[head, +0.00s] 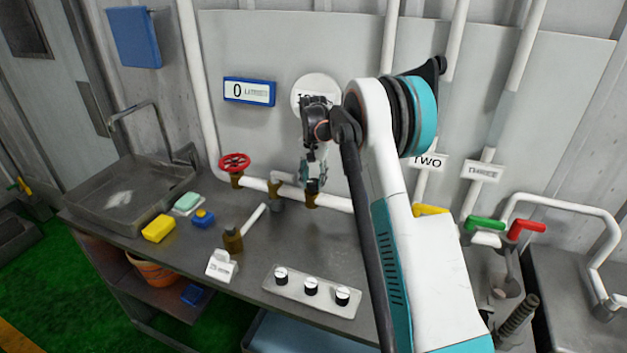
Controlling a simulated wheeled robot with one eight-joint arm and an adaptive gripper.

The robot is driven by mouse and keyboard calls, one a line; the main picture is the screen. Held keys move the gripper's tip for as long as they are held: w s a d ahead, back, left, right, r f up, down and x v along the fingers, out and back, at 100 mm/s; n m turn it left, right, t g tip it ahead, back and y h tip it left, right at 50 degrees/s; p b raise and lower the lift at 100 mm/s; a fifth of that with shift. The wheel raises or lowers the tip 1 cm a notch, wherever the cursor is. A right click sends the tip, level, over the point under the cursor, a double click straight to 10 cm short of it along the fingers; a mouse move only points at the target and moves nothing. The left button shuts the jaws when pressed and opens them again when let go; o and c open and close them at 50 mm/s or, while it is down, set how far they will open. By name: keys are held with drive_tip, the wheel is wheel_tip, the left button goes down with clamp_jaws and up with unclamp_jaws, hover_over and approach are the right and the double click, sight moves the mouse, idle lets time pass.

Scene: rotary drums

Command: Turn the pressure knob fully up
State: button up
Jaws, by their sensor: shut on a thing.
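My gripper (313,178) points down at the white pipe along the back of the counter, in the middle of the head view. It is shut at the top of a brass valve fitting (311,200) on that pipe. The knob between the fingers, which I take for the pressure knob, is hidden by them, so its turn position cannot be read. A round white dial or sign (302,90) on the wall behind is partly covered by my arm, and its marking is unreadable.
A red wheel valve (235,162) stands left of my gripper. A panel with three black knobs (293,302) lies at the counter's front. A blue display (249,91) reads 0. Yellow, green (484,223) and red (526,229) handles are right of my arm. A sink (130,192) is left.

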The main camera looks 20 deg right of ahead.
sight(313, 181)
drive_tip(key=o, duration=1.1)
drive_tip(key=shift+c, duration=0.2)
wheel_tip(313, 181, up, 12)
